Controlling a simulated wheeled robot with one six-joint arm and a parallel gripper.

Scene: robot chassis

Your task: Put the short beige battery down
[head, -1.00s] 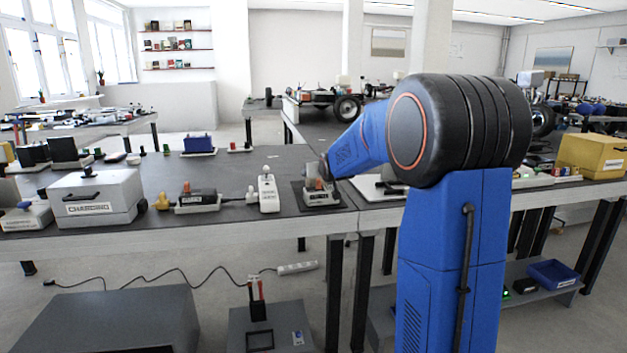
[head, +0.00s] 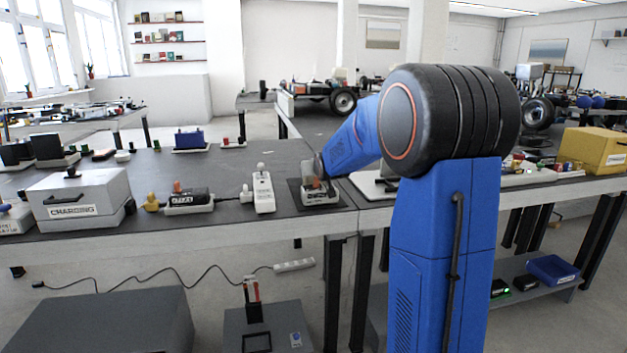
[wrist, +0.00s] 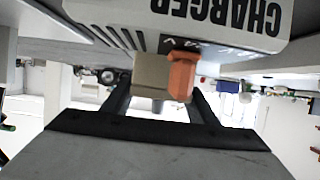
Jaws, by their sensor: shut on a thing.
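My gripper (wrist: 162,88) is shut on the short beige battery (wrist: 150,75), which has an orange end piece (wrist: 182,77). In the wrist view the battery sits between my two dark fingers, right against the white charger (wrist: 195,25) marked CHARGER; I cannot tell whether it is fully seated. In the head view the charger (head: 322,196) stands on a dark mat at the front edge of the bench. The forearm reaches down to it from the right and partly hides the gripper and battery.
Left of the charger are a white upright device (head: 263,192), a dark battery on a light base (head: 189,200) and a grey CHARGING box (head: 80,195). A white board (head: 372,184) lies on the right. A yellow case (head: 592,150) stands farther right.

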